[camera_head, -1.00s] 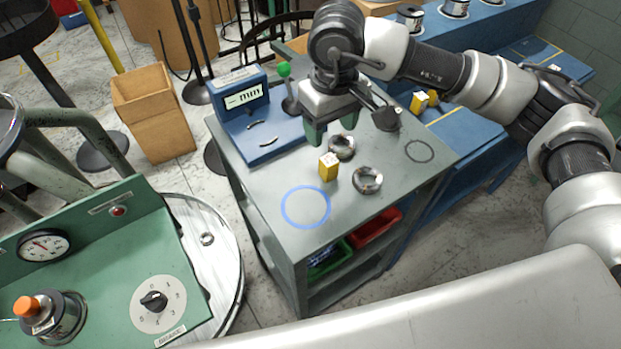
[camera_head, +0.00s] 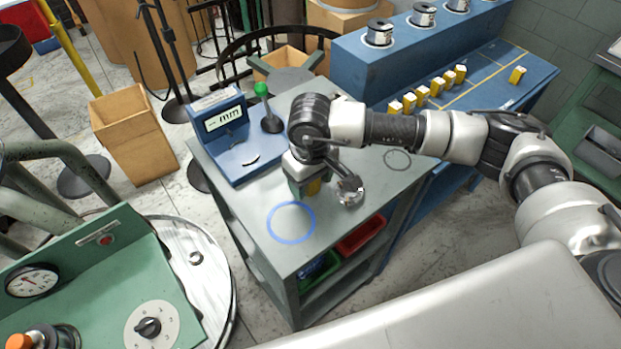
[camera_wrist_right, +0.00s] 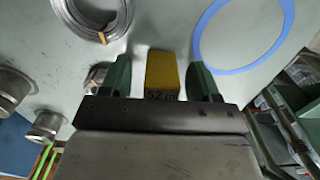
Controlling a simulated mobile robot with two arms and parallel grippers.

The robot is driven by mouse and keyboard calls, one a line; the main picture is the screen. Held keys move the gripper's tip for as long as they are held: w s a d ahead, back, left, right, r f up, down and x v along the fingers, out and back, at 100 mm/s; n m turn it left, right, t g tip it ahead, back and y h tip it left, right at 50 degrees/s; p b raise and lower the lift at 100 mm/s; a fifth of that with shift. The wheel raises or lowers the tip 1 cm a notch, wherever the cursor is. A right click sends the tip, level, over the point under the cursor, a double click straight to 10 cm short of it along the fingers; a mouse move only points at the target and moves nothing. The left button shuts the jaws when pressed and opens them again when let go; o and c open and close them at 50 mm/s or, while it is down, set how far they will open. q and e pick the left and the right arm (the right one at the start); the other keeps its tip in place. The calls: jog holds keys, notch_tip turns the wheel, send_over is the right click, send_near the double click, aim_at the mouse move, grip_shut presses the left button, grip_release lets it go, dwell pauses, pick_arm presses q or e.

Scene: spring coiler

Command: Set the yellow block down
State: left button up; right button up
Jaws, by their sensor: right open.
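The yellow block (camera_head: 314,187) stands on the grey table top (camera_head: 345,222), mostly hidden behind my right gripper (camera_head: 303,187) in the head view. In the right wrist view the yellow block (camera_wrist_right: 162,75) sits between the two green fingers of the right gripper (camera_wrist_right: 161,80). The fingers are open, with a gap showing on each side of the block. Dark lettering shows on the block's near end. My left gripper is not in view.
A blue ring mark (camera_head: 269,222) lies on the table in front of the block. A steel wire coil (camera_head: 350,191) lies close to its right. A blue gauge with a display (camera_head: 223,119) stands at the back left. More yellow blocks (camera_head: 436,87) stand on the blue bench.

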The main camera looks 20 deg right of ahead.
jog(key=c, duration=1.1)
jog(key=shift+o, duration=0.2)
jog(key=shift+r, duration=0.1)
jog(key=shift+r, duration=0.55)
notch_tip(320, 180, up, 3)
jog(key=shift+f+b, duration=0.1)
jog(key=shift+b, duration=0.55)
jog(key=s+d+r+b, duration=0.2)
jog(key=s+d+r, duration=0.5)
jog(key=s+d, duration=0.15)
jog(key=m+p, duration=0.3)
jog(key=m, duration=0.1)
send_over(351, 215)
notch_tip(351, 215, down, 7)
jog(key=shift+d+r, duration=0.1)
jog(key=shift+f, duration=0.2)
